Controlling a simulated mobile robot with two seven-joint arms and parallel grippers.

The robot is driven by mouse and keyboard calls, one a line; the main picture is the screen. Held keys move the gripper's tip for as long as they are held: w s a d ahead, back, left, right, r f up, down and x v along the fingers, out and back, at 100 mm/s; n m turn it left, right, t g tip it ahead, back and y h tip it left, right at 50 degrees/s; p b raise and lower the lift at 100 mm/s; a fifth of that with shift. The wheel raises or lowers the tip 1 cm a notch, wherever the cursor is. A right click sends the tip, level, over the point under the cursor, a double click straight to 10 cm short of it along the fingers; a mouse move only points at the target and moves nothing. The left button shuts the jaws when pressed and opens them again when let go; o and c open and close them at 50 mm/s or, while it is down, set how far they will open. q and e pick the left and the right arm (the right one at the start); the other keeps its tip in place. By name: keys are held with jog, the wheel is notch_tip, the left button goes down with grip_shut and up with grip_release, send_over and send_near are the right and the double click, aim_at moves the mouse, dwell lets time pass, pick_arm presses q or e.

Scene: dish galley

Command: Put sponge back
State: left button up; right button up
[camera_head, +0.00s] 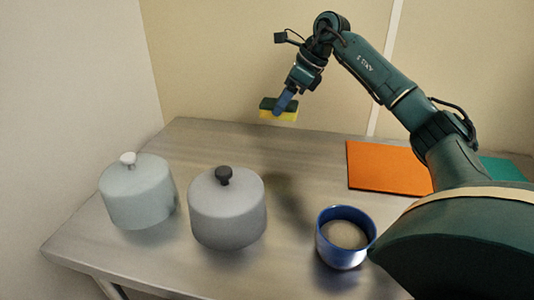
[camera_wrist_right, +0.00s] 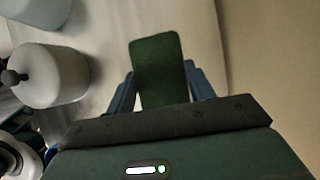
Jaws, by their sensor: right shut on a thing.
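The sponge (camera_head: 279,111) is yellow with a dark green layer on top. My right gripper (camera_head: 283,103) is shut on it and holds it up in the air over the back part of the table. In the right wrist view the green face of the sponge (camera_wrist_right: 158,68) shows between the two blue fingers of the right gripper (camera_wrist_right: 160,85). My left gripper is in neither view. No holder for the sponge can be made out for certain; the blue pot (camera_head: 345,237) at the front right is filled with something greyish-beige.
Two lidded pots, one pale with a white knob (camera_head: 137,192) and one grey with a black knob (camera_head: 228,210), stand at the left and middle. An orange board (camera_head: 388,167) and a teal board (camera_head: 505,169) lie at the right. The back left of the metal table (camera_head: 200,142) is clear.

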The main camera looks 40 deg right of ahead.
notch_tip(320, 180, down, 10)
jog(key=shift+f+b, duration=0.2)
jog(key=shift+b, duration=0.6)
jog(key=o, duration=0.9)
jog(key=shift+r, duration=0.15)
jog(key=p+v, duration=0.1)
jog(key=v, duration=1.1)
jog(key=shift+w, duration=0.1)
